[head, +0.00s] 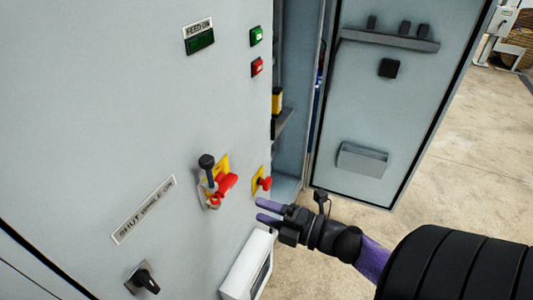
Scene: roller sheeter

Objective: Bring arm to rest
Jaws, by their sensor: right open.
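My right gripper (268,211) is in front of the grey cabinet front (110,90), low and right of the middle of the picture. Its two purple fingers point left and stand apart, with nothing between them. A red push button on a yellow plate (264,184) is just above the fingertips. I cannot tell whether the fingers touch the cabinet. The right arm comes in from the lower right. My left gripper is not in the picture.
A rotary switch with a red handle (222,185) sits left of the gripper. A black knob (143,280) is at lower left. A white box (247,266) is below the gripper. An open cabinet door (380,110) stands behind the arm. Bare floor (465,150) lies right.

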